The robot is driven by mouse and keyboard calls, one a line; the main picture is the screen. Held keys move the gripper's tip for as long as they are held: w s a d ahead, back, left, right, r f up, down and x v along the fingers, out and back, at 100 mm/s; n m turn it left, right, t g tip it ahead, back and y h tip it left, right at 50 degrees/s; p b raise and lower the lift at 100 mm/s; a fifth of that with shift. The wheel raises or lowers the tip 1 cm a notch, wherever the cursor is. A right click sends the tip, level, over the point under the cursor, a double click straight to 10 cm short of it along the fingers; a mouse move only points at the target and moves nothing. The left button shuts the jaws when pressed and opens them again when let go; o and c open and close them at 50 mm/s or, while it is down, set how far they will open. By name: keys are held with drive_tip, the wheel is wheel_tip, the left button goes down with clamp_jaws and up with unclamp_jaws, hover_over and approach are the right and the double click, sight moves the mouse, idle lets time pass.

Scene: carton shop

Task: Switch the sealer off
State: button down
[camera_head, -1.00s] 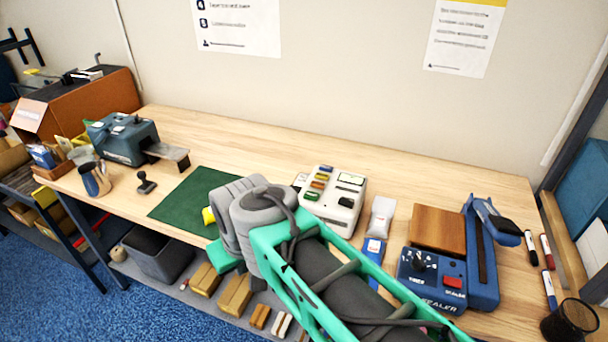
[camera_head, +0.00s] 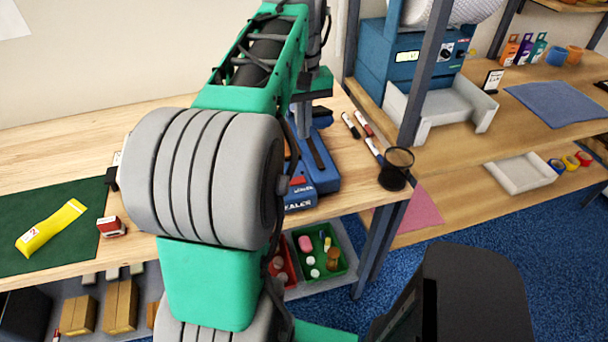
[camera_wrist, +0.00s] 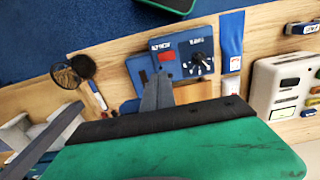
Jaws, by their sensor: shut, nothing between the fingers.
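The blue sealer (camera_head: 322,172) stands at the right end of the workbench, partly hidden behind my arm. Its front panel shows in the wrist view (camera_wrist: 182,72), with a red switch (camera_wrist: 167,57) and a black dial (camera_wrist: 199,61). The red switch also shows in the head view (camera_head: 298,181); which way it is set is too small to tell. My gripper (camera_wrist: 158,80) is shut and empty, its grey fingers pointing towards the sealer. In the head view my gripper (camera_head: 302,130) is over the rear part of the sealer, apart from the switch in the picture.
A yellow pouch (camera_head: 50,228) lies on the green mat (camera_head: 85,205) at left. In the wrist view, a white device (camera_wrist: 285,82) is at right.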

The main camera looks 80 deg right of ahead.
sight(302, 180)
drive_tip(key=shift+w, duration=0.15)
wheel_tip(302, 180, down, 14)
drive_tip(key=shift+p, duration=0.6)
drive_tip(key=shift+f, duration=0.2)
drive_tip(key=shift+a, duration=0.1)
drive_tip(key=shift+w+a+r, duration=0.25)
drive_tip(key=shift+w+a, duration=0.05)
drive_tip(key=shift+w, duration=0.3)
